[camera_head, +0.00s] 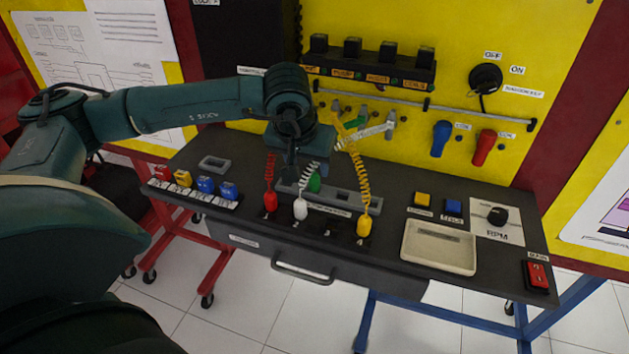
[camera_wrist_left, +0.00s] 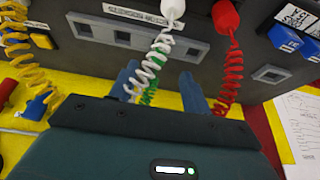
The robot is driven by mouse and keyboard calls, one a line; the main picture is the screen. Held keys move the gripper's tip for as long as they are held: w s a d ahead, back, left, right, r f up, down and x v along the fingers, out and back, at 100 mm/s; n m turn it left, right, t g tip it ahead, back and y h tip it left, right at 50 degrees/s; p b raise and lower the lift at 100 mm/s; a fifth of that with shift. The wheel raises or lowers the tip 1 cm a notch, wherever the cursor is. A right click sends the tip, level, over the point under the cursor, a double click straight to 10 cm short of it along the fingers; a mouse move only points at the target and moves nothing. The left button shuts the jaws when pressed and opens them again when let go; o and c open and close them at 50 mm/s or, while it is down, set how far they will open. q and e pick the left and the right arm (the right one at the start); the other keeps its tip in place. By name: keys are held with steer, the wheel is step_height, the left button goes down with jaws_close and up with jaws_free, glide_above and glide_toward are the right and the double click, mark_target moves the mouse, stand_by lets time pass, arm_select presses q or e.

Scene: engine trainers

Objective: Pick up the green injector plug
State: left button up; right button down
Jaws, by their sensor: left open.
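The green injector plug (camera_head: 314,182) stands at the grey slotted block on the desk, partly hidden behind the white coiled cable. My left gripper (camera_head: 291,170) points down just to the left of it, above the block. In the left wrist view the blue-grey fingers of my open left gripper (camera_wrist_left: 159,90) are spread apart. A green coiled cable (camera_wrist_left: 150,93) shows between them, partly covered by the white coil. The green plug body is not clear in that view. My right gripper is not in view.
A red plug (camera_head: 270,202), a white plug (camera_head: 300,209) and a yellow plug (camera_head: 364,226) stand in front, their coiled cables rising near my gripper. A beige tray (camera_head: 438,248) lies to the right. Several coloured blocks (camera_head: 205,185) sit at the left.

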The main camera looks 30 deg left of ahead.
mark_target(313, 175)
arm_select(q)
steer(key=shift+w+f, duration=0.3)
steer(key=shift+f, duration=0.2)
steer(key=p+x, duration=0.1)
steer(key=x, duration=0.3)
steer(key=shift+w+f, duration=0.15)
steer(key=shift+w, duration=0.05)
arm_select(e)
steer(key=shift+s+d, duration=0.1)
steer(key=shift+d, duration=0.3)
arm_select(q)
steer(key=shift+c, duration=0.2)
